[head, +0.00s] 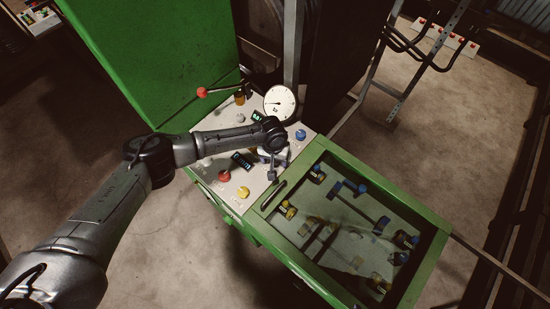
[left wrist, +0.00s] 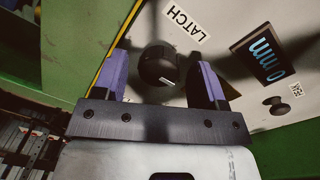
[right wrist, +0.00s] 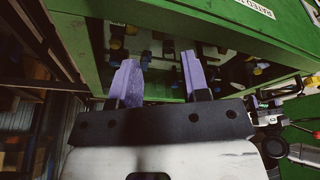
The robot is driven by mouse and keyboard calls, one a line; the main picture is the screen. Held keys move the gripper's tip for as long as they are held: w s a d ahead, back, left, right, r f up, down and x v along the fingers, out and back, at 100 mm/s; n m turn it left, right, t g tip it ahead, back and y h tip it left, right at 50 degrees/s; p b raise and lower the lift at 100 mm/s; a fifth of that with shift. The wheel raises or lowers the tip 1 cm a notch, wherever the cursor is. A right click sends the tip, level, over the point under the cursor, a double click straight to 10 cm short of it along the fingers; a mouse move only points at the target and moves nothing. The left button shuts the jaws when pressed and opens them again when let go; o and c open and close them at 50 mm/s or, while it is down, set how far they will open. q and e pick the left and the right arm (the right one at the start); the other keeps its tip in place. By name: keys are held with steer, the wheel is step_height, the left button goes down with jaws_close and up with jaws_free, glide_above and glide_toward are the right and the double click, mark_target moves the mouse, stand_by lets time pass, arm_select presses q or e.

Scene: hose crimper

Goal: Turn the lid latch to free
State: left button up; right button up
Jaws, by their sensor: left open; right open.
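The latch knob (left wrist: 158,65) is black and round with a white pointer line, beside a "LATCH" label (left wrist: 184,22) on the pale panel. My left gripper (left wrist: 165,72) is open, with one purple finger on each side of the knob; I cannot tell whether they touch it. In the head view my left gripper (head: 271,173) is over the panel's edge by the lid, and the knob is hidden there. The lid (head: 393,173) is a green frame with a clear window, lying closed. My right gripper (right wrist: 157,80) is open and empty, facing a green frame with a window.
The panel carries a red button (head: 224,176), a yellow button (head: 243,192), a blue button (head: 301,135), a dial gauge (head: 280,103) and a red-knobbed lever (head: 202,92). A small display (left wrist: 266,53) is right of the latch knob. A tall green cabinet (head: 150,55) stands behind.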

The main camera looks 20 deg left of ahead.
arm_select(q)
steer(key=c, duration=0.9)
arm_select(e)
steer(key=shift+a, duration=0.15)
arm_select(q)
steer(key=shift+r+n+p, duration=0.15)
steer(key=shift+n+p, duration=0.15)
steer(key=shift+p, duration=0.3)
arm_select(e)
steer(key=shift+r, duration=0.65)
arm_select(q)
steer(key=n+p, duration=0.6)
steer(key=p, duration=0.2)
steer(key=shift+s+d+r+n, duration=0.1)
steer(key=shift+n, duration=0.2)
steer(key=n+p, duration=0.2)
steer(key=shift+n, duration=0.3)
steer(key=n+p, duration=0.1)
steer(key=n, duration=0.1)
steer(key=shift+n+t+p, duration=0.3)
steer(key=shift+n, duration=0.1)
steer(key=n+p, duration=0.1)
steer(key=n, duration=0.2)
steer(key=shift+y, duration=0.3)
steer(key=shift+n, duration=1.1)
arm_select(e)
step_height(320, 180, up, 13)
